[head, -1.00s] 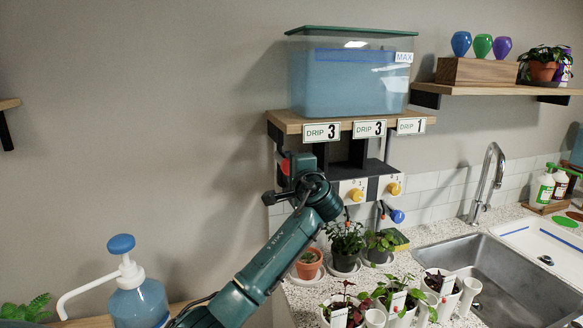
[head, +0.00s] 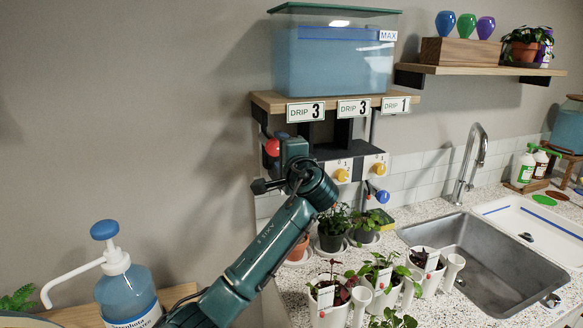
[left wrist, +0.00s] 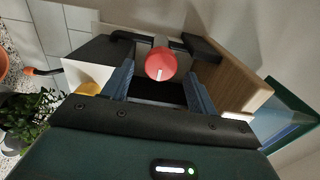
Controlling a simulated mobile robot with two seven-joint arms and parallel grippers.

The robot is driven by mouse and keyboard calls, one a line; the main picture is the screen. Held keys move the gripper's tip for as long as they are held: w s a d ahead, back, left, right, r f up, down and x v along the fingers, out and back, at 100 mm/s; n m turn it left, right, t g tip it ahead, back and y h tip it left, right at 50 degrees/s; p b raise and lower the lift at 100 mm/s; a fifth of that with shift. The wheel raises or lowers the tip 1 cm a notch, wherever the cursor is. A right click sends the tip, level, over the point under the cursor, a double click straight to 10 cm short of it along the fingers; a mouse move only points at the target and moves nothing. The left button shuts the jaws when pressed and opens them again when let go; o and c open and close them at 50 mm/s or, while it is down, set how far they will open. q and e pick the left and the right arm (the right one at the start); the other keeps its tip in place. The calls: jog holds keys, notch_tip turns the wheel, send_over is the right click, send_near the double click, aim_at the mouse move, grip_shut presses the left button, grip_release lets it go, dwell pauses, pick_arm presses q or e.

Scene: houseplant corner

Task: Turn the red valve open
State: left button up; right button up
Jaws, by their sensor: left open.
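The red valve (head: 271,147) is a round red knob below the left end of the wooden tank shelf, partly hidden behind my arm in the head view. In the left wrist view the red valve (left wrist: 160,64) shows its face with a short white line. My left gripper (head: 283,150) is close to it in the head view, its fingers mostly hidden. In the left wrist view my left gripper (left wrist: 158,88) is open, with one blue-grey finger on each side below the knob. The fingers look apart from it. My right gripper is in neither view.
A water tank (head: 333,66) stands on the shelf (head: 262,100) above. Yellow knobs (head: 342,175) and a blue knob (head: 382,196) lie to the right. Potted plants (head: 333,238) crowd the counter below, beside the sink (head: 480,250). A pump bottle (head: 127,290) stands at lower left.

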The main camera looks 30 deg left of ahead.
pick_arm(q)
jog(key=b+v, duration=0.1)
jog(key=v, duration=0.8)
jog(key=shift+s+d+b, duration=0.15)
jog(key=shift+s+b, duration=0.05)
jog(key=shift+b, duration=0.15)
